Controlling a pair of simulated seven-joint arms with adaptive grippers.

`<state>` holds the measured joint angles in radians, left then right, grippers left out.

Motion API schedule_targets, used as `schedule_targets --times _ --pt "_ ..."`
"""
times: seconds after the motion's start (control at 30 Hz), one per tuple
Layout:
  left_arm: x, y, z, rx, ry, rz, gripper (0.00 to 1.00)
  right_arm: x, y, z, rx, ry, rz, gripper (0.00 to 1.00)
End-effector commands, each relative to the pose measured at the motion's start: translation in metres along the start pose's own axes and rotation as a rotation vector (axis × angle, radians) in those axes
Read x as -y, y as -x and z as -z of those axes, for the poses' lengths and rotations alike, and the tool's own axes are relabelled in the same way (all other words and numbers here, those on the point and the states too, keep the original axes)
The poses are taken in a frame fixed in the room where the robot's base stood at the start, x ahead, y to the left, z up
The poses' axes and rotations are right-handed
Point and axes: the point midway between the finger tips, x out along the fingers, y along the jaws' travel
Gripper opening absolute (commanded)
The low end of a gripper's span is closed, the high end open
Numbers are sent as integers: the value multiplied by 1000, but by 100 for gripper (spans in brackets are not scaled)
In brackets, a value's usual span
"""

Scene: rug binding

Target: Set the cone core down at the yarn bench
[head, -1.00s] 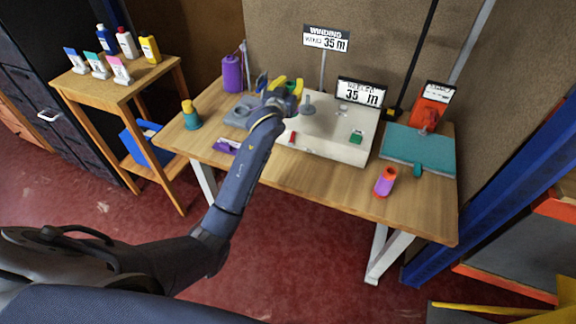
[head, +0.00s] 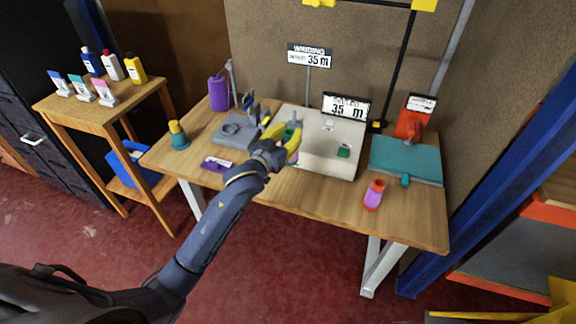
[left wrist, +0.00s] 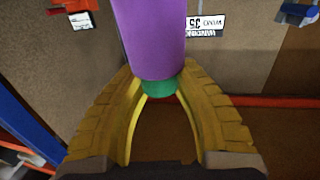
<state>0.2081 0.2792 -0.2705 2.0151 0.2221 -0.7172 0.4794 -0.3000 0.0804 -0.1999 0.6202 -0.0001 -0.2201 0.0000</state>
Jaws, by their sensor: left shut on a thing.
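My left gripper (head: 283,142) has yellow fingers and is shut on the cone core (head: 292,156), which has a green end and a purple body. It is over the front left part of the white winding machine (head: 322,160) on the wooden bench. In the left wrist view, the core's purple body (left wrist: 152,38) fills the top middle. Its green end (left wrist: 160,84) sits between the yellow fingers (left wrist: 160,95). I cannot tell whether the core touches the machine. The wooden bench (head: 300,192) stands across the middle. My right gripper is not in view.
A grey holder (head: 232,132), purple spool (head: 218,92) and teal-yellow cone (head: 178,135) stand at left. A purple packet (head: 216,164) lies in front.

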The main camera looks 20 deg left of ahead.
Motion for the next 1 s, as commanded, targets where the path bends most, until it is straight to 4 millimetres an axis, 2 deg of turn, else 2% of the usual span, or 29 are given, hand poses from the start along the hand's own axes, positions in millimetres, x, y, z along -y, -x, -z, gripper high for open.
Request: schedule_targets --times 0.03,0.1,0.3,0.43,0.67,0.9,1.0 --pt "0 0 -14 5 1 0 0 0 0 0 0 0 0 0" --pt "0 -1 -29 4 1 0 0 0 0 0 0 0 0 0" --pt "0 -3 -64 2 2 1 0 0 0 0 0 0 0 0" --pt "1 -4 -77 1 -1 1 0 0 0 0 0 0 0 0" --pt "1 -4 -88 0 -1 1 0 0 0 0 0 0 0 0" --pt "1 -5 -117 2 1 1 0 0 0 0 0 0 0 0" --pt "1 -6 -124 0 0 1 0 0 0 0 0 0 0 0"
